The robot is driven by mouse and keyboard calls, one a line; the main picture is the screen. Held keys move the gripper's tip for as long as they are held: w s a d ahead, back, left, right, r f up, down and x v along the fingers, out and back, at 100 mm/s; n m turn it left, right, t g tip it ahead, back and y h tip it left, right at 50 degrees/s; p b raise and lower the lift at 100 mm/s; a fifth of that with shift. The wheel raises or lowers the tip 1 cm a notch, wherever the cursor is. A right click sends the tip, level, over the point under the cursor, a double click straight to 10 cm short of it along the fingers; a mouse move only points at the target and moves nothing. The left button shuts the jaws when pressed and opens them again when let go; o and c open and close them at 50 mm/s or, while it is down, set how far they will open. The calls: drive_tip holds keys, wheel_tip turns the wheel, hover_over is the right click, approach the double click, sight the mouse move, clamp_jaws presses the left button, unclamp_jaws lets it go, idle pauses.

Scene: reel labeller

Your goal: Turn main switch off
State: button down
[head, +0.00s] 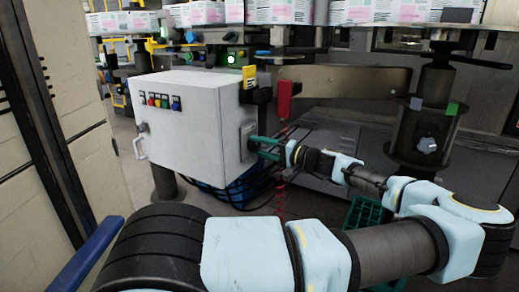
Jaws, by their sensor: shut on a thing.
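A light grey control cabinet (190,145) stands at the middle left, with a row of small coloured buttons on its front. On its right side is a grey switch plate (246,131), which I take to be the main switch. My gripper (258,144) has green fingers and reaches this plate from the right. The fingers are shut on the switch's handle, which they mostly hide. Which way the handle is turned is too small to tell.
A red part (285,100) hangs just right of the cabinet, above my gripper. Dark cables (275,180) loop below it. A green crate (362,216) stands on the floor. A conveyor with white packs runs along the top.

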idle(0.4)
drive_tip(key=shift+c, duration=1.5)
unclamp_jaws()
drive_tip(key=v, duration=1.1)
drive_tip(key=shift+w, duration=0.1)
